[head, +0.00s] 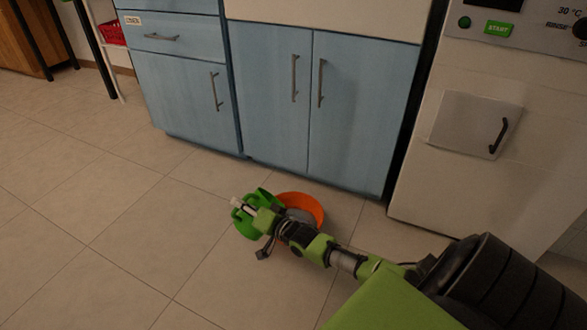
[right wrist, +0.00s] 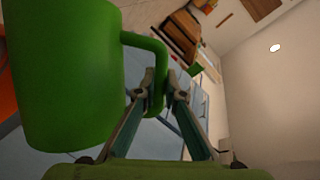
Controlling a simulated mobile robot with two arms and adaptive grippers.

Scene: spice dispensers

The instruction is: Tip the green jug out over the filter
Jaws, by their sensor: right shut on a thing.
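The green jug (head: 241,226) is held in front of the blue cabinets in the head view. It fills the left of the right wrist view (right wrist: 65,75), its handle in front of my fingers. My right gripper (head: 254,203) is shut on this handle; its fingers also show in the right wrist view (right wrist: 158,100). A round orange thing (head: 312,203), perhaps the filter, lies just right of the jug, partly behind my right gripper and arm. I cannot tell the jug's tilt or its height above it. My left gripper is out of view.
Blue cabinets (head: 265,110) with closed doors stand just behind. A white appliance (head: 465,170) stands at the right. A red basket (head: 112,33) sits on a shelf at the upper left. The tiled floor (head: 90,200) is clear at the left and front.

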